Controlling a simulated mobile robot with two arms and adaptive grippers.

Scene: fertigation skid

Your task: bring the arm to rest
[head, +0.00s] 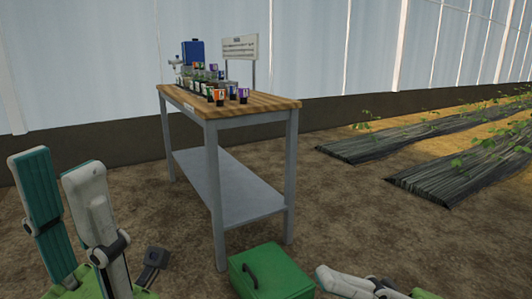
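My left gripper (56,165) stands at the lower left with its fingers pointing up. It has pale fingers, and a teal pad shows on one of them. The fingers are apart, with nothing between them, so it is open. It is well clear of the workbench and touches nothing. Part of my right gripper (350,284) shows low at the bottom edge, right of the green box. Its pale and green parts are cut off by the frame, and I cannot tell whether it is open or shut.
A wooden-topped workbench (262,105) with a grey lower shelf (230,185) holds several small labelled pots (218,96), a blue container (193,52) and a sign (240,47). A green box (270,272) sits on the soil before it. Covered plant beds (400,135) lie right.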

